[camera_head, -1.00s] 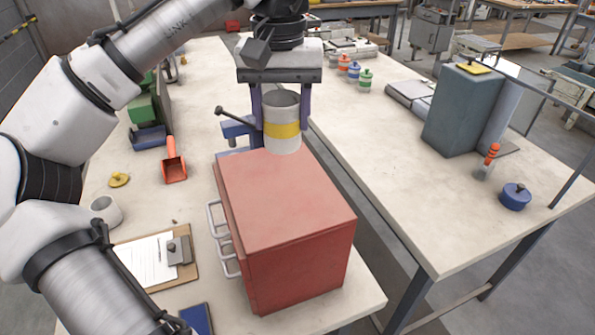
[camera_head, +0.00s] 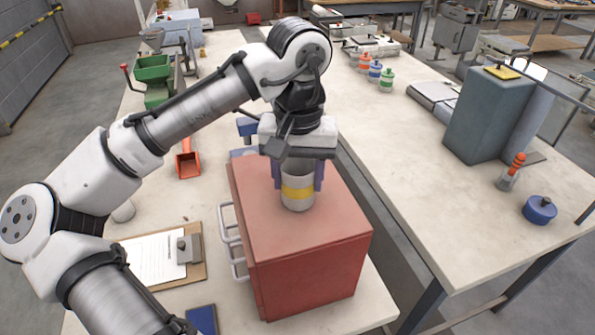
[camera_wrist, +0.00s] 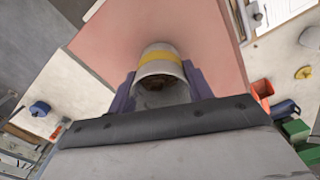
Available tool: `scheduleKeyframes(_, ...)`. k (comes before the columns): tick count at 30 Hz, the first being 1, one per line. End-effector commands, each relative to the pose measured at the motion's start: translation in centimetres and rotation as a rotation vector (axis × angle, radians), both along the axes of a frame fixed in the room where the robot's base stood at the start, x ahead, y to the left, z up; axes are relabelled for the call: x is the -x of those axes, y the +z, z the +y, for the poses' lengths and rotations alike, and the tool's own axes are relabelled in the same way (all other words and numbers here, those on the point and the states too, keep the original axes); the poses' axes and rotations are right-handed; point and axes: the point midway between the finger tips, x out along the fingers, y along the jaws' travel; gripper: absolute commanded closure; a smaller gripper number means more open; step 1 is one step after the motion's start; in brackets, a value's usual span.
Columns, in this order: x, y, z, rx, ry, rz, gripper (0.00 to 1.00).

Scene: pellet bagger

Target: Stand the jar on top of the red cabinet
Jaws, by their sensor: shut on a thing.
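The jar (camera_head: 298,190) is a pale grey cylinder with a yellow band and an open top. It is upright between the two purple fingers of my gripper (camera_head: 298,176), which is shut on it. The red cabinet (camera_head: 310,250) stands on the left bench, its handles on its left side. The jar is over the cabinet's top, toward its far half; I cannot tell whether its base touches the top. In the wrist view the jar (camera_wrist: 160,66) shows its open mouth with something dark inside, and the red cabinet top (camera_wrist: 195,25) lies behind it.
A clipboard (camera_head: 205,272) and a blue booklet (camera_head: 202,319) lie left of the cabinet. An orange scoop (camera_head: 189,164) lies farther back. The rest of the cabinet top is clear.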

Motion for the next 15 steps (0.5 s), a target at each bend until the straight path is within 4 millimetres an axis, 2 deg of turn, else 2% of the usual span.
scheduleKeyframes(4,-0.02,-0.35,-0.01,0.000,-0.001,0.000,0.84)
scheduleKeyframes(5,-0.02,-0.39,0.00,0.000,0.000,0.000,0.48)
scheduleKeyframes(9,-0.02,-0.32,0.00,-0.001,0.000,0.000,0.30)
scheduleKeyframes(15,-0.02,-0.31,0.00,-0.001,0.000,0.000,0.28)
